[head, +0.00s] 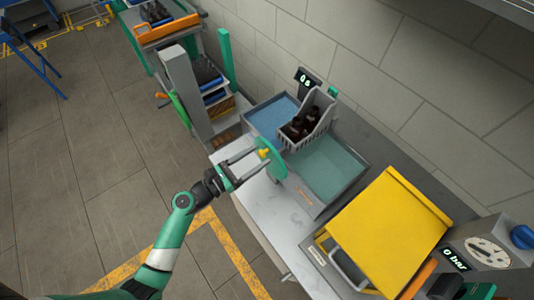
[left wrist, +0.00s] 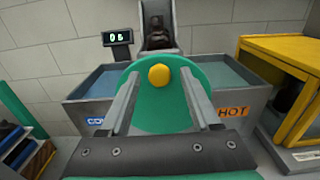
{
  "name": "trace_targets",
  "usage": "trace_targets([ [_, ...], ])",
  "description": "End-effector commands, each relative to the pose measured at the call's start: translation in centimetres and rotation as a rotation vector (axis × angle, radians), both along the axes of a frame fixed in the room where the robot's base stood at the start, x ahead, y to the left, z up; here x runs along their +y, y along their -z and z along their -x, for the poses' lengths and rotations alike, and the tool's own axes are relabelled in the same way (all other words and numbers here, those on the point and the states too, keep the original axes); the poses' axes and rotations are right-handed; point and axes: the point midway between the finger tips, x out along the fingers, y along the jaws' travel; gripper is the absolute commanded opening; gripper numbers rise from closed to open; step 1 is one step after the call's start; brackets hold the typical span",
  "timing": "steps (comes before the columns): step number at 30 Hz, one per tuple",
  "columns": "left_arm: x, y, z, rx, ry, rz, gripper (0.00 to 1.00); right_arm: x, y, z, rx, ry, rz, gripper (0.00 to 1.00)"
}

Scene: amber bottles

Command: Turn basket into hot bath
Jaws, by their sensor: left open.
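A grey basket (head: 318,120) with dark amber bottles (head: 297,127) inside stands at the back, around the divide between two baths. The blue cold bath (head: 268,117) is on the left and the teal hot bath (head: 330,165) on the right, its front labelled HOT in the left wrist view (left wrist: 232,111). A green disc (left wrist: 160,115) with a yellow knob (left wrist: 159,76) stands in front of the baths. My left gripper (head: 258,157) is open at the disc, its fingers either side of the knob in the picture. Contact cannot be told. My right gripper is not in view.
A small display (head: 305,79) stands behind the baths. A yellow box-like unit (head: 388,232) and a pressure gauge (head: 488,252) are to the right. A shelved rack (head: 205,75) is at the left.

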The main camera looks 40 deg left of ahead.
Motion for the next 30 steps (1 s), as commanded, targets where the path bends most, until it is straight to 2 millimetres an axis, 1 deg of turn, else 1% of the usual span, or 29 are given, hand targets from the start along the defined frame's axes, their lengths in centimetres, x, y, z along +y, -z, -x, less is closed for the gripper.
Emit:
trace_targets([
  [6, 0.02, -0.01, -0.03, 0.000, -0.001, 0.000, 0.63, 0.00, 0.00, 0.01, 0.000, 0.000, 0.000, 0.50],
  [11, 0.01, -0.01, -0.02, 0.000, 0.000, 0.000, 0.35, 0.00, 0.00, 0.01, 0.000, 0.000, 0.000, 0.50],
  [15, 0.01, -0.01, -0.02, 0.000, 0.000, 0.000, 0.09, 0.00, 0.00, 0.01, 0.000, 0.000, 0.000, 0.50],
  [17, 0.02, -0.01, -0.02, 0.000, 0.000, 0.000, 0.00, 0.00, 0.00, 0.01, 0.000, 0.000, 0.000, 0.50],
  [30, 0.02, -0.01, -0.02, 0.000, 0.000, 0.000, 0.00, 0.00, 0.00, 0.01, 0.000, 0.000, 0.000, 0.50],
])
